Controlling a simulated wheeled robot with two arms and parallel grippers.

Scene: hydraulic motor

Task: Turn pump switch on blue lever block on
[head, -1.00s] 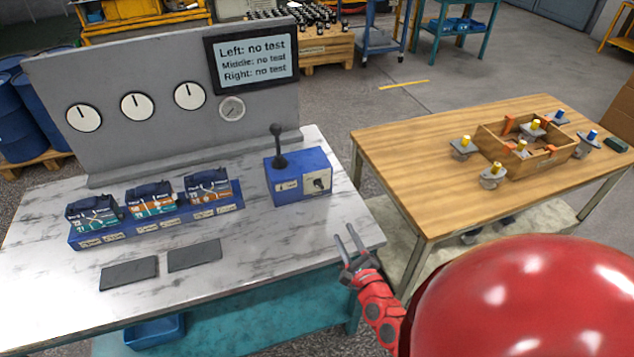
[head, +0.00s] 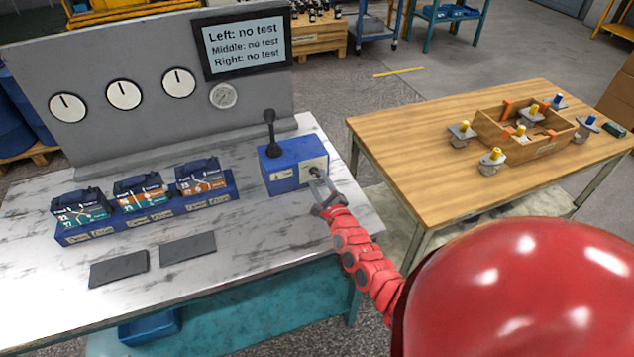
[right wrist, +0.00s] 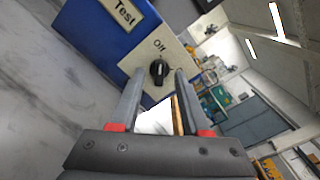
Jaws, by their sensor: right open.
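The blue lever block (head: 284,178) stands on the marble bench top, with a black lever (head: 270,130) upright on its top. The pump switch is a black knob on a pale plate at the block's right front; it shows in the right wrist view (right wrist: 159,70), with "Off" printed beside it. My right gripper (head: 322,184) is open in front of the plate. In the right wrist view its fingers (right wrist: 158,84) point toward the knob, which lies between their tips in the picture. I cannot tell whether they touch it. My left gripper is not in view.
A blue rack (head: 150,219) with several modules stands left of the block. Two dark pads (head: 119,268) lie at the front. A gauge panel (head: 150,60) rises behind, its screen (head: 245,44) reading "no test". A wooden table (head: 420,170) stands right.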

